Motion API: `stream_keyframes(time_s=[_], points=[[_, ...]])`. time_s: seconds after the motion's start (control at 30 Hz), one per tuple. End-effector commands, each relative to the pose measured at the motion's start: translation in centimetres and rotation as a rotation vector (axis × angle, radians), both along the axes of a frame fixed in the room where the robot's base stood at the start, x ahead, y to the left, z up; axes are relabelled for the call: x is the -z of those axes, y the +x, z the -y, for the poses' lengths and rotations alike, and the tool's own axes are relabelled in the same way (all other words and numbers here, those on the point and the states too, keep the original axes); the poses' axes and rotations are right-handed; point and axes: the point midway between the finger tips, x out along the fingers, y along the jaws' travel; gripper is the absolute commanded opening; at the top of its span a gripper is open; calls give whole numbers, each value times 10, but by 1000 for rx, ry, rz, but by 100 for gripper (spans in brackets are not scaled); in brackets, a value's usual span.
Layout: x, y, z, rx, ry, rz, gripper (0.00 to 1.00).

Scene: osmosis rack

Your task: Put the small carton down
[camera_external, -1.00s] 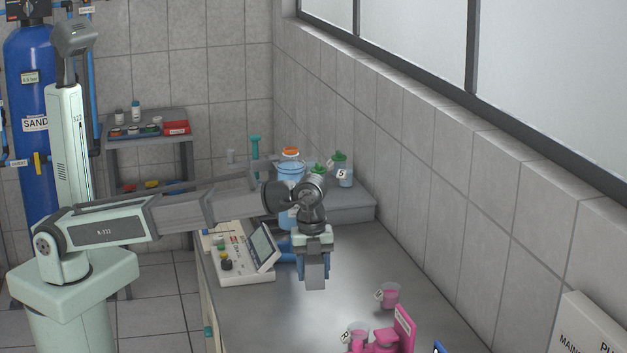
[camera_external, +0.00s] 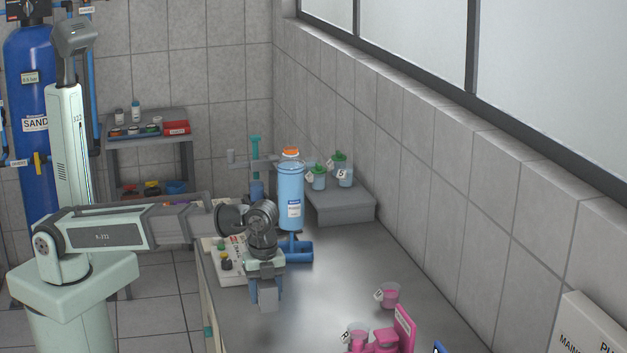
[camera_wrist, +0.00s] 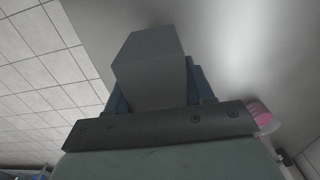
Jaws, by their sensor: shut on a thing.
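The small carton is a plain grey box (camera_external: 268,296). My gripper (camera_external: 265,286) is shut on it, with blue fingers on either side. In the outside view the carton hangs below the fingers over the left part of the grey bench (camera_external: 330,275), near its left edge. I cannot tell the exact gap between carton and bench. In the wrist view the carton (camera_wrist: 152,68) sticks out beyond the blue fingers (camera_wrist: 158,95), with bench and floor tiles behind it.
A keypad device (camera_external: 228,262) stands behind my gripper, partly hidden. A blue bottle (camera_external: 290,195) stands on a blue base (camera_external: 299,252) behind it. Pink cups (camera_external: 389,296) and a pink holder (camera_external: 404,328) are at the front right. The middle of the bench is clear.

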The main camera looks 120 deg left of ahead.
Motion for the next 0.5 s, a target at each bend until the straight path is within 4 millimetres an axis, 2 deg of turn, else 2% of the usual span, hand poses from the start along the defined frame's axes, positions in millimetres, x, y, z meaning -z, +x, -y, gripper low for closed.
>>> stream_keyframes(time_s=[0.1, 0.27, 0.5], points=[[12, 0, 0, 0, 0, 0, 20], [21, 0, 0, 1, 0, 0, 20], [46, -1, 0, 1, 0, -1, 20]])
